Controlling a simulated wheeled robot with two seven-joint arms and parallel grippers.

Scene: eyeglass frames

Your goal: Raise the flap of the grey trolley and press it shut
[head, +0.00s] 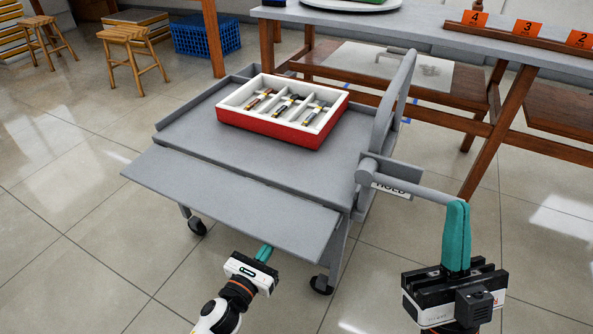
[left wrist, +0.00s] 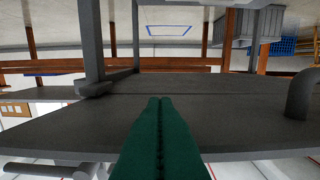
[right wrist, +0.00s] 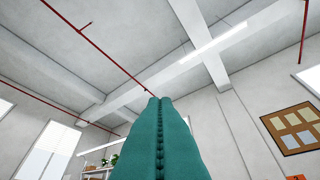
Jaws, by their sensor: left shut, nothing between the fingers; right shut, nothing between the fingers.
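The grey trolley (head: 190,125) stands in the middle of the head view. Its flap (head: 235,200) sticks out from the near side, looks close to level, and has a visible seam against the top. My left gripper (head: 265,250) is shut, with its fingertips partly hidden under the flap's near edge. In the left wrist view a grey panel (left wrist: 230,115) fills the middle behind the shut green fingers (left wrist: 155,105); contact is unclear. My right gripper (head: 457,205) is shut and points up at the end of the trolley's handle bar (head: 420,188); I cannot tell whether they touch.
A red and white tray (head: 270,133) with several small items rests on the trolley top. A "HOLD" label (head: 391,189) is by the handle. A wooden-legged table (head: 430,30) stands close behind. Stools (head: 135,50) and a blue crate (head: 207,38) are at the back left. The left floor is clear.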

